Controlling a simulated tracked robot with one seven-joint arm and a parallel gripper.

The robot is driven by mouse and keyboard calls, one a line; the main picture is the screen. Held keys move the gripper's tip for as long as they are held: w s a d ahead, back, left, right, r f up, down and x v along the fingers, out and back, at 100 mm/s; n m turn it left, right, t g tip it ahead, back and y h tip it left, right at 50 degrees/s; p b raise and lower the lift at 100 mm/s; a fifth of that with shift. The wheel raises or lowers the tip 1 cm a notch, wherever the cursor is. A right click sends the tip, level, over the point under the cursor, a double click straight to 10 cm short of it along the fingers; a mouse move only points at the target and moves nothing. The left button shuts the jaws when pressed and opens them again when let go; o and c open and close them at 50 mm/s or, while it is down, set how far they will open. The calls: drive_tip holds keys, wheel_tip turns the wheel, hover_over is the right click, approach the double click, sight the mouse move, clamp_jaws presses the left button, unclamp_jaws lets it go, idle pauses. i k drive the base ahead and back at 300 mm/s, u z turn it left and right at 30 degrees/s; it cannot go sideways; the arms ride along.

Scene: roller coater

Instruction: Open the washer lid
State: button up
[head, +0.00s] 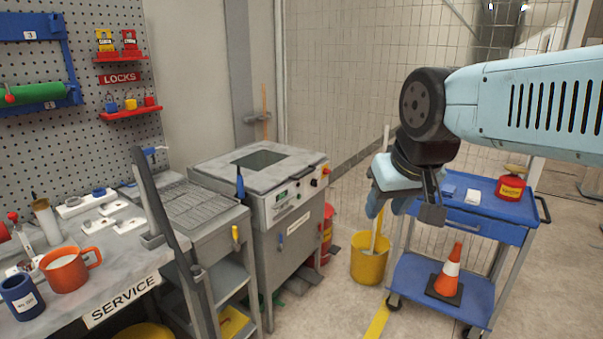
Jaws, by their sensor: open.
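The washer (270,228) is a grey metal cabinet in the middle of the head view, with a control panel on its upper front. Its lid (213,164) is flat, grey and closed, with a dark window in it. A dark blue upright handle (240,182) shows at the front left of the washer; I cannot tell what it is fixed to. My gripper (404,211) is open and empty. It points down in the air to the right of the washer, apart from the lid.
A grey drain table (192,200) adjoins the washer on the left, with the cluttered service bench (125,287) nearer. A yellow mop bucket (369,264) and a blue cart (490,233) stand at the right. Some floor is free in front of the washer.

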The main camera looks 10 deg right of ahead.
sight(265, 165)
drive_tip(key=u, duration=0.35)
drive_tip(key=i, duration=1.7)
drive_tip(key=z, duration=0.55)
drive_tip(key=k, duration=0.75)
drive_tip(key=z, duration=0.25)
drive_tip(key=i, duration=0.8)
drive_tip(key=u, duration=0.15)
